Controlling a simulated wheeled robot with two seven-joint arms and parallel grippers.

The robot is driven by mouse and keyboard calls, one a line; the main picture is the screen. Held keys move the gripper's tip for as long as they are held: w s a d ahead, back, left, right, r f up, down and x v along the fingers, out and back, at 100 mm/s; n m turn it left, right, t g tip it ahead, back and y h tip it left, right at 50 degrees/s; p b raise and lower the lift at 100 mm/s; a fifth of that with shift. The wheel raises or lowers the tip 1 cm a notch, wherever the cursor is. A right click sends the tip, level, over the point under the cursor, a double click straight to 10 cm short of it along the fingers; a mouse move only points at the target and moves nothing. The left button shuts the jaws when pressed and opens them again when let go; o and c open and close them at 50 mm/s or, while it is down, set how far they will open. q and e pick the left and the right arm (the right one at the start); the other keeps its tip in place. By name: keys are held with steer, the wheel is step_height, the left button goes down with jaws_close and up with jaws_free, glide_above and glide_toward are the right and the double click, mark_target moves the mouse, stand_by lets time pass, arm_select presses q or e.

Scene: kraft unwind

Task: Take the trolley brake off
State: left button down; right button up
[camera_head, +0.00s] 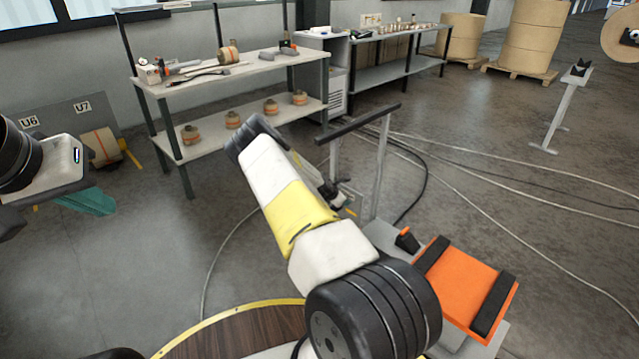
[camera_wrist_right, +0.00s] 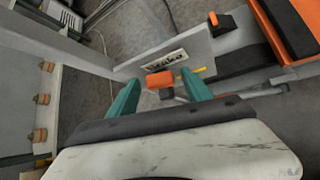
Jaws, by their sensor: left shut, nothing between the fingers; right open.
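The trolley has a grey upright handle frame with a dark bar (camera_head: 358,122) and an orange top pad (camera_head: 460,287) with black strips. In the right wrist view, an orange brake handle (camera_wrist_right: 160,79) lies below a white label with dark lettering (camera_wrist_right: 163,61) on the trolley's grey plate. My right gripper (camera_wrist_right: 158,82) is open, its teal fingers on either side of the orange handle; I cannot tell whether they touch it. In the head view my right arm hides the handle. My left gripper (camera_head: 95,203) is shut and empty at the far left, away from the trolley.
A second orange knob on a black base (camera_head: 406,238) stands beside the pad. A two-level bench (camera_head: 235,68) with tools and small rolls is behind. Cables (camera_head: 480,190) cross the floor on the right. A round wooden surface with a yellow rim (camera_head: 235,335) is in front.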

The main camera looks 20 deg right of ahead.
steer(key=v, duration=0.7)
steer(key=shift+s+a+r, duration=0.25)
steer(key=s+a+r+m+y, duration=0.35)
steer(key=a+r+m, duration=0.2)
steer(key=r, duration=0.35)
steer(key=s+a+r+m+y, duration=0.2)
steer(key=s+a+r+m, duration=0.3)
steer(key=r, duration=0.4)
steer(key=s+a+r+m+y, duration=0.2)
steer(key=s+a+r+m, duration=0.25)
steer(key=a+r, duration=0.35)
steer(key=s+a+r+m, duration=0.1)
steer(key=s+a+r, duration=0.1)
steer(key=s+r, duration=0.3)
steer(key=s+a+r+m+y, duration=0.1)
steer(key=s+r, duration=0.3)
steer(key=s, duration=0.6)
steer(key=s+a+r+m+y, duration=0.1)
steer(key=s+a+r+m, duration=0.2)
steer(key=s, duration=0.5)
step_height(320, 180, up, 3)
steer(key=shift+s+a+f, duration=0.2)
steer(key=shift+s+a, duration=0.15)
steer(key=shift+a, duration=0.25)
